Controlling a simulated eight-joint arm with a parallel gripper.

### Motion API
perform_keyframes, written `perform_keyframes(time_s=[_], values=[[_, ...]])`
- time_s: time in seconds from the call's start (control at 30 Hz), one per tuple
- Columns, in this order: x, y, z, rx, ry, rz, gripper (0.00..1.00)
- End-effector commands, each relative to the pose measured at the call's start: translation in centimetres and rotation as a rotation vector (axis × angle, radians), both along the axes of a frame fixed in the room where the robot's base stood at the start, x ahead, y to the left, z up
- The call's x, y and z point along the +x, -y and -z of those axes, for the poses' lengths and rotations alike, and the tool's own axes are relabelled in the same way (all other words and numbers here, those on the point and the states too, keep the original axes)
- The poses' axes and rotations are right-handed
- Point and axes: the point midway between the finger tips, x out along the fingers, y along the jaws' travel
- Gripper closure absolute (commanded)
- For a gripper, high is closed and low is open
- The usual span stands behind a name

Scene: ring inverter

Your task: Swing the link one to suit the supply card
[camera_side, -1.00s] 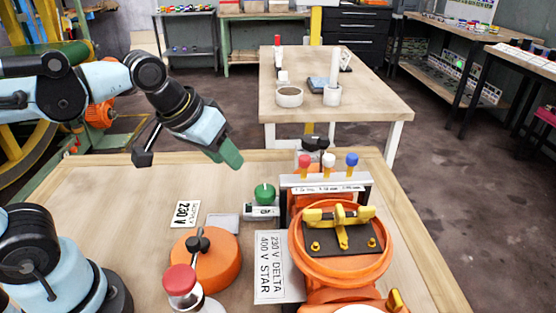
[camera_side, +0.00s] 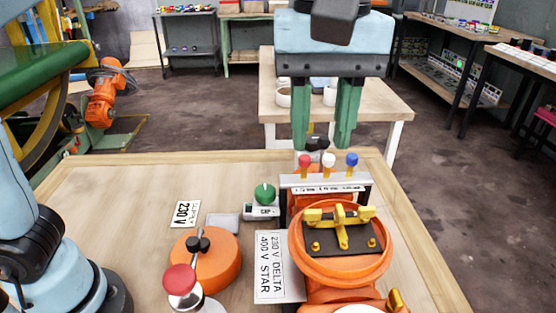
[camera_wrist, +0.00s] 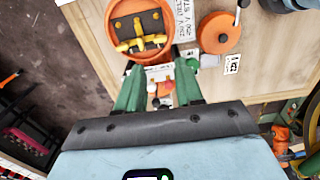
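The supply card (camera_side: 185,213) reads 230 V and lies flat on the bench. A plate (camera_side: 273,267) reads 230 V DELTA, 400 V STAR. The round orange housing (camera_side: 300,262) holds a black terminal board (camera_side: 325,235) with yellow links (camera_side: 324,216). Yellow pieces run across the board's far row, and one yellow piece points towards the near row, between two brass studs. The links also show in the wrist view (camera_wrist: 133,45); which one is link one, I cannot tell. My gripper (camera_side: 323,146) is open and empty, fingers down, above and behind the red, white and blue-topped posts.
An orange disc with a black knob (camera_side: 218,262), a red-topped post (camera_side: 180,280) and a green button on a grey box (camera_side: 264,196) stand left of the housing. The bench's left half is largely clear. A second table (camera_side: 390,105) stands behind.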

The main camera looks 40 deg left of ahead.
Motion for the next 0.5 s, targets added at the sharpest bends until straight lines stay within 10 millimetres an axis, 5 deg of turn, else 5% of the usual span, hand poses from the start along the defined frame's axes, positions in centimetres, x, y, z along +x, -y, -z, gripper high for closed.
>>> perform_keyframes(time_s=[0.5], values=[[0.0, -0.1, 7.5, -0.001, 0.001, 0.001, 0.64]])
